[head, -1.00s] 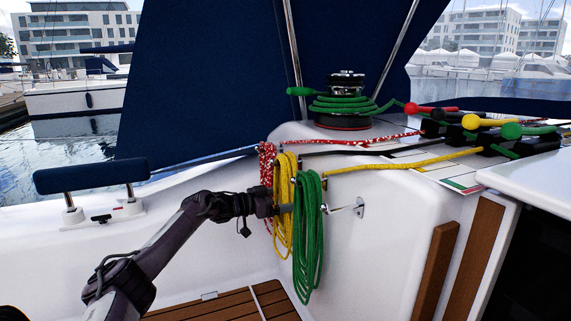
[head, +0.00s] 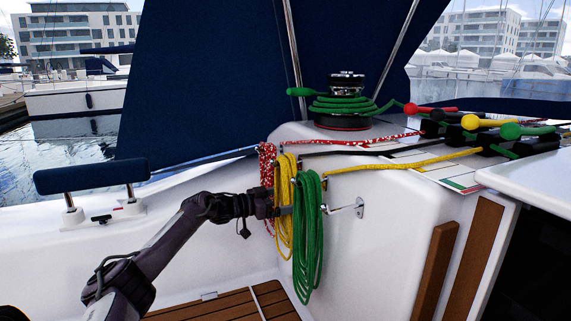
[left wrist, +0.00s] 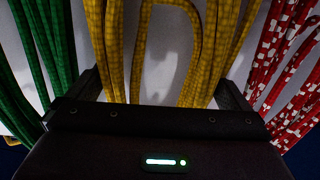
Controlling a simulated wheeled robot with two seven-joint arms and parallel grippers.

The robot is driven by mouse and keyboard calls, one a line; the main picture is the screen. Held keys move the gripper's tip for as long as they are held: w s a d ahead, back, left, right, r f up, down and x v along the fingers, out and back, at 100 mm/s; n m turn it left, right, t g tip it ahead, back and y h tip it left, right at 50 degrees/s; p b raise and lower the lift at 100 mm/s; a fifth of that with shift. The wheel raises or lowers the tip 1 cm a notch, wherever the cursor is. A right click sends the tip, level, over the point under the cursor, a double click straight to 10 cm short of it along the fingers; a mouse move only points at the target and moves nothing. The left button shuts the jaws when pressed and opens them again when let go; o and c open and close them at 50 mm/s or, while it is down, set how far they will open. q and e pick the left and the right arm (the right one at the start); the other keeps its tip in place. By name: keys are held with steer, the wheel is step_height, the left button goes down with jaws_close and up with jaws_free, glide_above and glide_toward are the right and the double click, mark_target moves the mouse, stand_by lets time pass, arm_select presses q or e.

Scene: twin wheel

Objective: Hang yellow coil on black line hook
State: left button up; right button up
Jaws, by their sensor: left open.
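The yellow coil (head: 284,226) hangs on the white side wall between the red-and-white coil and the green coil. My left gripper (head: 286,210) is at the yellow coil in the head view. In the left wrist view its open fingers (left wrist: 160,92) stand on either side of the yellow strands (left wrist: 190,50). I cannot tell whether the fingers touch them. The black line (head: 345,152) runs along the cabin top to the edge above the coils. Its hook is hidden or too small to make out. My right gripper is not in view.
The green coil (head: 308,240) hangs close at the right, the red-and-white coil (head: 266,165) at the left. A metal fitting (head: 358,207) sticks out of the wall right of the green coil. A winch (head: 346,100) wrapped with green rope stands above.

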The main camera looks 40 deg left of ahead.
arm_select(q)
steer(key=p+v, duration=0.1)
steer(key=v, duration=0.6)
steer(key=shift+s+a+r, duration=0.2)
steer(key=shift+s+r, duration=0.05)
steer(key=shift+s, duration=0.1)
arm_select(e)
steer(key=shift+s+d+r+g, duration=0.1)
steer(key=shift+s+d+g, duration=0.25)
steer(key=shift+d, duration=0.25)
